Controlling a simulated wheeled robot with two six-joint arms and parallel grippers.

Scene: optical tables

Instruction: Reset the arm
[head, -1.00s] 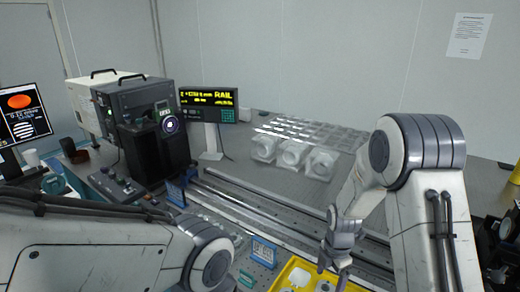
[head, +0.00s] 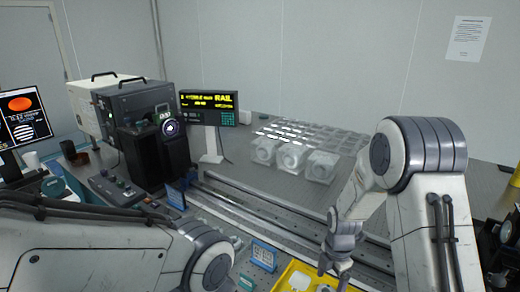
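My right arm comes in from the right, and its gripper (head: 334,278) hangs at the lower middle, above the edge of a yellow tray (head: 283,280). Its fingers are small and dark, and I cannot tell whether they are apart or closed. My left arm stretches across the lower left. Its gripper is out of the frame below.
A dark instrument (head: 155,140) and a lit display (head: 208,100) stand at the back left. Clear blocks (head: 291,156) sit behind a long rail (head: 290,222). A monitor (head: 22,117) is at the far left. A small sign (head: 263,255) stands beside the tray.

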